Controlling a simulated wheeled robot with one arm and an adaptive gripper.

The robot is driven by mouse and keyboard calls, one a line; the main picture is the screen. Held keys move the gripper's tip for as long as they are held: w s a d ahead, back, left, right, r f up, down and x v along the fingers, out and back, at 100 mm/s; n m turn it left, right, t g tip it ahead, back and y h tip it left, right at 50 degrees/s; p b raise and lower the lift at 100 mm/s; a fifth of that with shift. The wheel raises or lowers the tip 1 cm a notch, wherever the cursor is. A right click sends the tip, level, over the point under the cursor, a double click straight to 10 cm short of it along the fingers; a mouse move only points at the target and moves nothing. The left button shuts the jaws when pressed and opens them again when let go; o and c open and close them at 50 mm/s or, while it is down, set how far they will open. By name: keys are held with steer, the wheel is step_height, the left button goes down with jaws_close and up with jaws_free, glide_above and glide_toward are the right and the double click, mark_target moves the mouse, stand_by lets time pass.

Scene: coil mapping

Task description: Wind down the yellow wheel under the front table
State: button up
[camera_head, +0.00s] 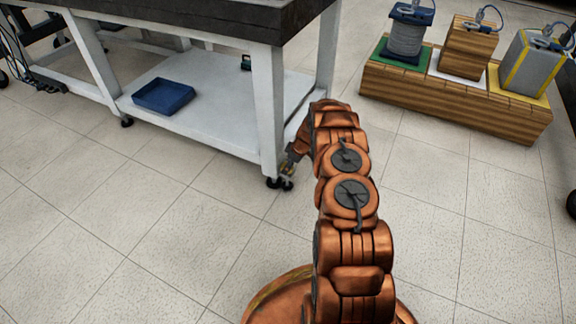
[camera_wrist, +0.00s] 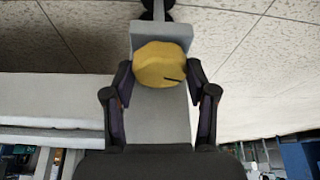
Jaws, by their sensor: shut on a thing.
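The yellow wheel (camera_wrist: 160,62) is a round, lobed knob with a dark mark on its face, in the upper middle of the wrist view. It sits against a light grey leg (camera_wrist: 160,125). My gripper (camera_wrist: 160,73) has one dark finger on each side of the wheel and is shut on it. In the head view my gripper (camera_head: 290,165) is low at the near corner leg of the front table (camera_head: 268,110), mostly hidden by my copper arm.
The table's lower shelf (camera_head: 215,118) holds a blue tray (camera_head: 163,95). Dark feet or castors (camera_head: 279,183) stand under the near leg. A wooden stand (camera_head: 455,105) with several coil blocks is at the upper right. Tiled floor left and right of my arm is clear.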

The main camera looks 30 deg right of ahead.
steer(key=c, duration=0.4)
steer(key=shift+o, duration=0.2)
steer(key=shift+a+r+m+h+p, duration=0.2)
steer(key=shift+m+h+p, duration=0.1)
steer(key=shift+m+p, duration=0.45)
steer(key=shift+d+f+m+t+h, duration=0.15)
steer(key=shift+m+t+h, duration=0.35)
steer(key=shift+m, duration=1.05)
steer(key=o, duration=1.2)
steer(key=shift+c, duration=0.2)
steer(key=shift+s, duration=0.1)
steer(key=v, duration=1.2)
